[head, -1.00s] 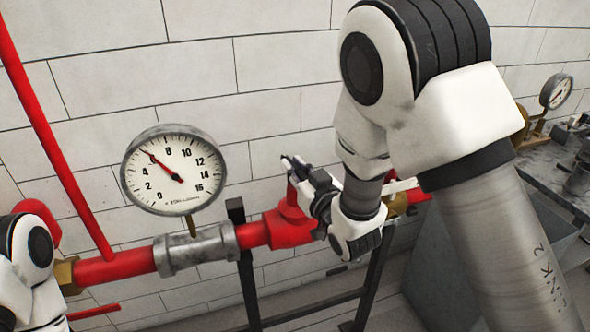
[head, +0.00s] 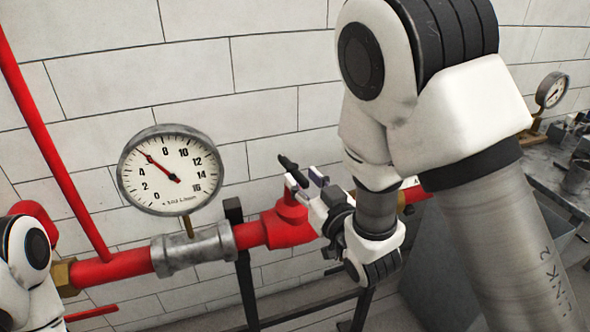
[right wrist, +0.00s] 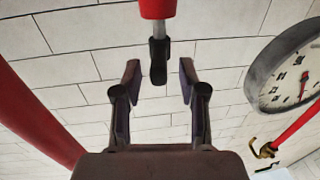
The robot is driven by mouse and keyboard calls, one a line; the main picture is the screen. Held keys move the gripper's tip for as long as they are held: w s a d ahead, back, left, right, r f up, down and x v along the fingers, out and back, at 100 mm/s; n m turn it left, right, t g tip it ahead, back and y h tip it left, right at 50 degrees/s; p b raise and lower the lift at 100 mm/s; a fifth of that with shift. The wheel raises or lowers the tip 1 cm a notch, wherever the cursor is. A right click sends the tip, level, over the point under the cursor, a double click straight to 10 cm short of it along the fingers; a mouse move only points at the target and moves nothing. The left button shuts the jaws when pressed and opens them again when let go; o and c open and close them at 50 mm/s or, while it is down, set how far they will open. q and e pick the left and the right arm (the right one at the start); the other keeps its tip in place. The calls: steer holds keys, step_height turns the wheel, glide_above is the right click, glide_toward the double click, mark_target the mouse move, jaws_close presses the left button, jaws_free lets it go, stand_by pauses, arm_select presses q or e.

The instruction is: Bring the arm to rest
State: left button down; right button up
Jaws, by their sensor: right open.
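My right arm (head: 465,120) comes in from the right and bends down to the pipe in the head view. Its right gripper (head: 308,182) is open beside the red valve body (head: 290,225). In the right wrist view, the two fingers of this gripper (right wrist: 160,80) stand apart. A black lever (right wrist: 158,62) on a grey stem shows in the gap between the fingertips, touching neither in that picture. The lever also shows in the head view (head: 291,168), just left of the fingers. Part of my left arm (head: 30,255) shows at the left edge; its gripper is out of view.
A black stand (head: 247,280) is under the pipe. A grey bench (head: 555,180) with a second gauge (head: 552,90) is at right.

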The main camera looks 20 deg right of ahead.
steer(key=shift+s+d, duration=0.15)
steer(key=shift+s, duration=1)
steer(key=shift+w, duration=0.1)
steer(key=shift+f, duration=0.1)
steer(key=s+d+f+m+g+h, duration=0.1)
steer(key=s+d+f+g, duration=0.2)
steer(key=f, duration=0.7)
steer(key=s+f+m+g+h, duration=0.1)
steer(key=s+f+g, duration=0.3)
steer(key=f, duration=0.7)
steer(key=s+d+f+m+g, duration=0.1)
steer(key=s+d+f+g, duration=0.3)
steer(key=f, duration=0.6)
steer(key=s+f+g, duration=0.3)
steer(key=s+f, duration=0.1)
steer(key=s, duration=0.4)
steer(key=s+f+g, duration=0.3)
steer(key=s+f, duration=0.1)
steer(key=s, duration=0.5)
steer(key=shift+a+n+g+h, duration=0.35)
steer(key=shift+n+g+h, duration=0.05)
